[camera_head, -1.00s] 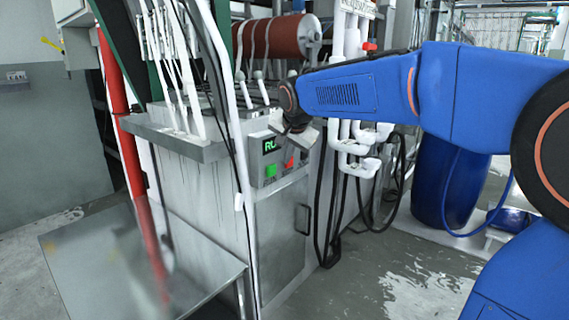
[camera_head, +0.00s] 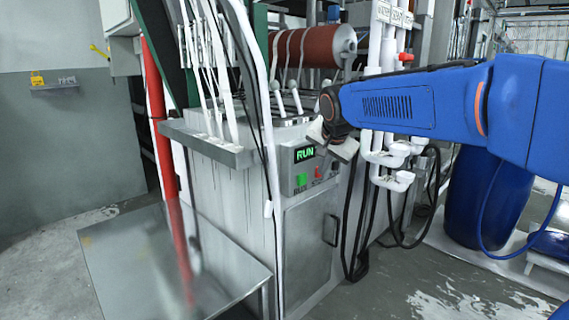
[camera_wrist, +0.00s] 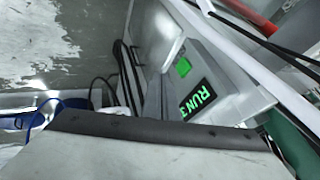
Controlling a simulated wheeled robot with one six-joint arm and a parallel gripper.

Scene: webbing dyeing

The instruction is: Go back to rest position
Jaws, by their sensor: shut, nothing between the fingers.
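My gripper (camera_head: 333,146) is at the end of my blue arm, in front of the grey machine's control panel (camera_head: 308,167). Its grey fingers look closed and hold nothing. In the wrist view the display (camera_wrist: 198,100) and green button (camera_wrist: 183,67) show close by, tilted. A large grey surface fills the bottom of that view and hides part of the panel.
A metal table (camera_head: 150,265) stands at the lower left beside a red pipe (camera_head: 160,130). White valve pipes (camera_head: 385,150) and black hoses hang right of the panel. A blue barrel (camera_head: 470,200) stands farther right. Wet floor (camera_head: 430,290) lies open at the lower right.

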